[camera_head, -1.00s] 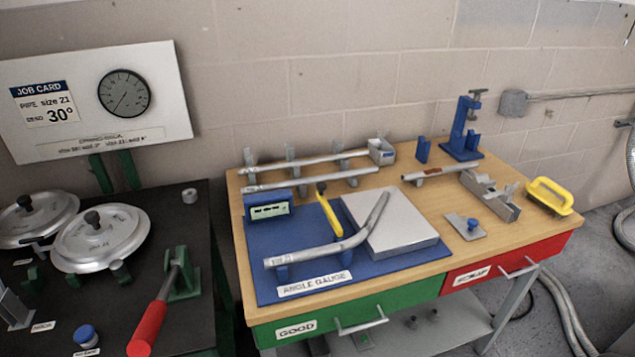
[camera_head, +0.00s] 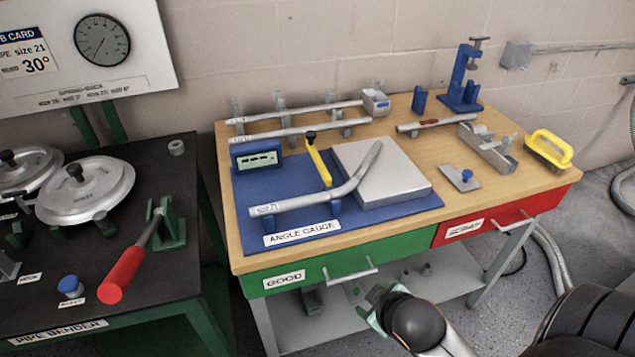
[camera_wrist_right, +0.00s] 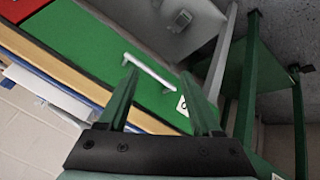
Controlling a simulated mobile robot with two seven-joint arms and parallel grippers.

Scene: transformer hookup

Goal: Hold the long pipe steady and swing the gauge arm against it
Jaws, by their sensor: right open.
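The long bent pipe (camera_head: 300,202) lies on the blue angle gauge board (camera_head: 262,178). Its straight part rests on blue supports along the front, and its bent end rises over a grey block (camera_head: 395,185). The yellow gauge arm (camera_head: 319,165), with a black knob at its far end, stands behind the pipe. From this view I cannot tell whether they touch. My right gripper (camera_head: 374,305) is low in front of the green drawer, well below the pipe. In the right wrist view its green fingers (camera_wrist_right: 158,74) are apart and empty. My left gripper is not in view.
The green GOOD drawer (camera_head: 300,277) has a protruding handle (camera_head: 350,272) just above my right gripper. A red drawer (camera_head: 490,217) is to its right. Straight pipes (camera_head: 300,130) lie on a rack behind. The bender table (camera_head: 110,250) with its red lever handle stands left.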

